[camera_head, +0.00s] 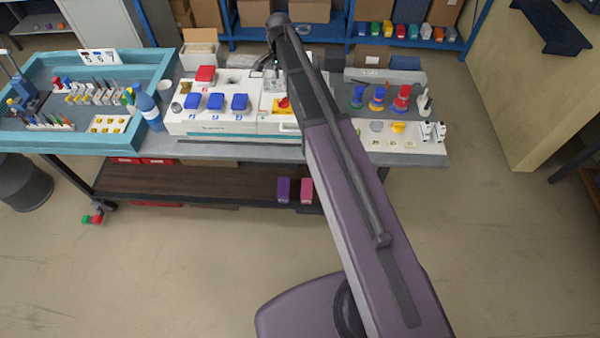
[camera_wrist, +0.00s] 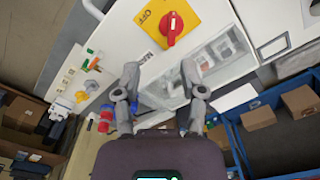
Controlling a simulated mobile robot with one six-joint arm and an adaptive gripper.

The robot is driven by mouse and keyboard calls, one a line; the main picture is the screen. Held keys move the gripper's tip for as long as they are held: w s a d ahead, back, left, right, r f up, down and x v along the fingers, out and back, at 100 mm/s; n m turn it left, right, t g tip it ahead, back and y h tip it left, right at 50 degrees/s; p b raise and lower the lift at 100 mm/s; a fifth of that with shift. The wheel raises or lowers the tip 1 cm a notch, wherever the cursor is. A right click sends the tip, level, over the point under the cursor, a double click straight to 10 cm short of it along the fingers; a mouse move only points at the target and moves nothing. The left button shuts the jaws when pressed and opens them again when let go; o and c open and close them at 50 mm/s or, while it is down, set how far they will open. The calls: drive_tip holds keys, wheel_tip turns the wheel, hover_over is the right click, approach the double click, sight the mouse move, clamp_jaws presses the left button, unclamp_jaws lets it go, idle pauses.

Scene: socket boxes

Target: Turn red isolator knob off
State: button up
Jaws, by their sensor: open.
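The red isolator knob (camera_wrist: 171,28) sits on a yellow plate (camera_wrist: 203,12) on a white panel in the wrist view. Its grip lies roughly up and down in that picture, and "OFF" is printed on the plate to its left. The knob also shows in the head view (camera_head: 283,103), partly beside my arm. My gripper (camera_wrist: 160,73) is open, its two fingers apart with nothing between them. In the wrist view the fingertips are below the knob and apart from it. In the head view my arm hides most of the gripper.
Blue-lidded sockets (camera_head: 215,101) and a red-lidded one (camera_head: 205,74) stand left of the knob. A clear-covered compartment (camera_wrist: 195,62) lies beside the yellow plate. Coloured plugs (camera_head: 377,99) stand at the right. A blue bottle (camera_head: 149,110) is at the left.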

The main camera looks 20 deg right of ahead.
drive_tip(key=s+f+n+b, duration=0.6)
drive_tip(key=s+f+b, duration=0.2)
drive_tip(key=s, duration=0.6)
drive_tip(key=s+a+f+n+b, duration=0.1)
drive_tip(key=s+f+n+b, duration=0.4)
drive_tip(key=s, duration=0.9)
wheel_tip(320, 180, down, 3)
drive_tip(key=b, duration=0.3)
drive_tip(key=shift+f+n, duration=0.15)
drive_tip(key=shift+n, duration=0.25)
drive_tip(key=shift+a, duration=0.1)
drive_tip(key=shift+s, duration=0.15)
